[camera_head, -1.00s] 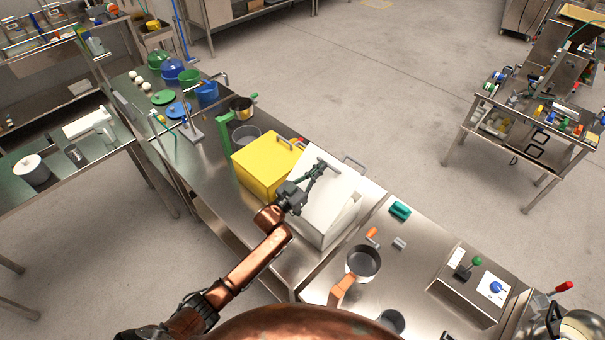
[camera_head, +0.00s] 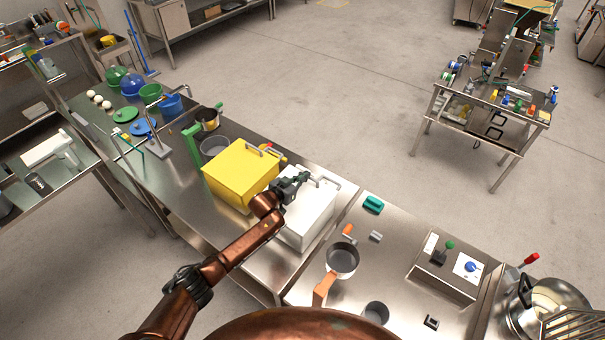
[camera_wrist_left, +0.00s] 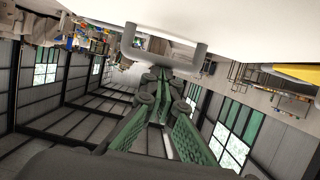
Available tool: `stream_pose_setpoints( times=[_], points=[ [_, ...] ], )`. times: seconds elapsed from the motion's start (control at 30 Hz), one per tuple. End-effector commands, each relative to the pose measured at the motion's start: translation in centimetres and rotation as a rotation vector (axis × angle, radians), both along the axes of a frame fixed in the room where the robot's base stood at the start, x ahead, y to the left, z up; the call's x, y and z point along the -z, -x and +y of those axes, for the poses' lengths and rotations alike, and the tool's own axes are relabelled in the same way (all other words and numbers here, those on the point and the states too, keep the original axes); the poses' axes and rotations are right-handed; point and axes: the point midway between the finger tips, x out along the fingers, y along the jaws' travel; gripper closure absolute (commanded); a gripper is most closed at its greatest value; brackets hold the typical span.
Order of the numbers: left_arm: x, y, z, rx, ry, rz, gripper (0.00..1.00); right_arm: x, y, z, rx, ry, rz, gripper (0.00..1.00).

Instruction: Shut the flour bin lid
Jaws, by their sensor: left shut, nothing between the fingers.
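The white flour bin (camera_head: 300,235) stands on the steel bench, right of the yellow bin. Its white lid (camera_head: 318,203) lies low over the bin and looks level; I cannot tell if a small gap is left. My left gripper (camera_head: 301,180) is shut and empty, at the lid's far side by the grey handle (camera_head: 326,181). In the left wrist view the lid (camera_wrist_left: 235,18) fills the top edge, with its handle (camera_wrist_left: 165,50) just beyond my shut green-padded fingers (camera_wrist_left: 160,88). Contact is unclear. My right gripper is out of view.
The yellow bin (camera_head: 240,172) stands close on the left, with its lid down. A pan (camera_head: 342,259) with an orange handle, a teal block (camera_head: 373,204) and a control box (camera_head: 447,268) are on the right bench. Open floor lies behind.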

Motion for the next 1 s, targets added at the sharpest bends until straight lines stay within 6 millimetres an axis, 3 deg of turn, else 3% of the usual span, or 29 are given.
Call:
stream_pose_setpoints(
  times=[0.43, 0.77, 1.0],
  points=[
    [0.0, 0.0, -0.1, 0.001, -0.009, 0.016, 1.0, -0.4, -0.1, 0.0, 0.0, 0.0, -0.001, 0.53],
    [-4.1, 0.3, 0.2, 0.002, -0.009, 0.016, 1.0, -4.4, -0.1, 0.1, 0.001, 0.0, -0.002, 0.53],
    [-5.3, 2.8, 2.0, 0.001, -0.01, 0.016, 1.0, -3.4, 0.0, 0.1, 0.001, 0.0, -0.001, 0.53]
  ],
)
